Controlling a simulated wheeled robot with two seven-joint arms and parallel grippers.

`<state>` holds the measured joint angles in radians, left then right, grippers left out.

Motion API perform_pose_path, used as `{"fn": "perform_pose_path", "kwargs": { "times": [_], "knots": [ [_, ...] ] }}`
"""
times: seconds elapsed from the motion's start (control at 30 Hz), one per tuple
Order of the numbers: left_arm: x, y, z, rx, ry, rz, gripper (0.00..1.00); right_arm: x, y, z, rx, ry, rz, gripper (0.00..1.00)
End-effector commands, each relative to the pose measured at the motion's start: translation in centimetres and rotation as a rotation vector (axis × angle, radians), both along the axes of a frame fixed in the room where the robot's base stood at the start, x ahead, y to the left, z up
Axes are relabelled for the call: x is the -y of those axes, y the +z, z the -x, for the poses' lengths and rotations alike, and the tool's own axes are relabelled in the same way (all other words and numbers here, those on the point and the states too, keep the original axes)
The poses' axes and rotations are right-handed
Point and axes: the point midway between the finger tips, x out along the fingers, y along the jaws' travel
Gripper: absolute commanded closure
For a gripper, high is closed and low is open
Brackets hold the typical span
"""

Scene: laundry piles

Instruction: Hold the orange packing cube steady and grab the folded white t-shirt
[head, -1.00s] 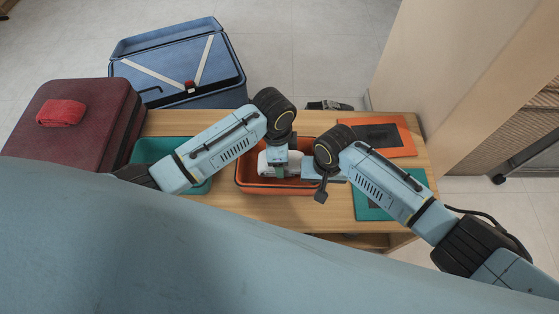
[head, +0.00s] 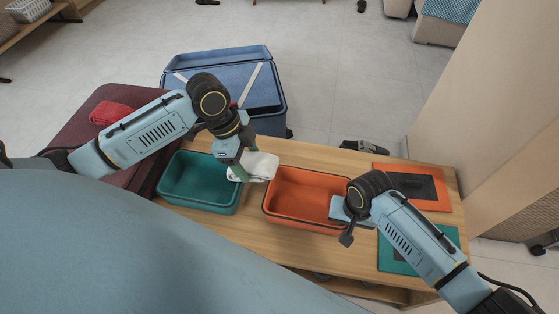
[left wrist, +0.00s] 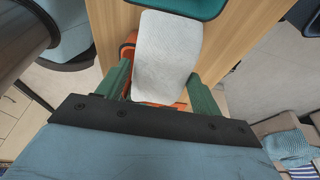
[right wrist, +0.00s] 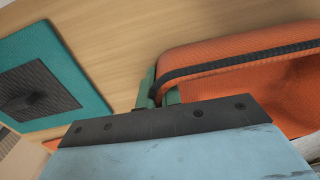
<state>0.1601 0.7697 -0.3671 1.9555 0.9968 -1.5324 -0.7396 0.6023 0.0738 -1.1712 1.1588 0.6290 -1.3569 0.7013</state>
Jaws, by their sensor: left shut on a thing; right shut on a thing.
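The folded white t-shirt (head: 256,167) is in my left gripper (head: 240,174), raised above the table between the teal and orange cubes. In the left wrist view the white t-shirt (left wrist: 166,55) sits between the two green fingers. The orange packing cube (head: 300,195) stands open on the table, and its visible inside is empty. My right gripper (head: 345,212) is at the cube's right end. In the right wrist view its fingers (right wrist: 160,92) are shut on the dark-edged rim of the orange cube (right wrist: 230,55).
An open teal packing cube (head: 200,182) stands left of the orange one. An orange lid (head: 400,180) and a teal lid (head: 440,245) lie at the table's right. An open blue suitcase (head: 255,90) and a maroon case (head: 90,150) with a red folded cloth (head: 110,112) stand beyond.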

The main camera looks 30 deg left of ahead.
Motion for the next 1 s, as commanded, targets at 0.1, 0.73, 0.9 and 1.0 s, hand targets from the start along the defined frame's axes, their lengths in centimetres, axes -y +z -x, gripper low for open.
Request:
{"fn": "perform_pose_path", "kwargs": {
  "times": [0.1,0.73,0.9,1.0],
  "knots": [
    [-3.4,-0.1,1.0,-0.003,0.003,-0.005,0.61,0.0,0.0,0.0,0.000,0.000,0.000,1.00],
    [-9.7,2.0,2.6,-0.076,0.000,-0.290,0.61,0.0,0.0,0.0,0.000,0.000,0.000,1.00],
    [-9.7,2.0,2.6,-0.076,0.000,-0.289,0.61,0.0,0.0,0.0,0.000,0.000,0.000,0.93],
    [-9.7,2.0,2.6,-0.076,0.000,-0.289,0.61,0.0,0.0,0.0,0.000,0.000,0.000,0.80]
  ]
}}
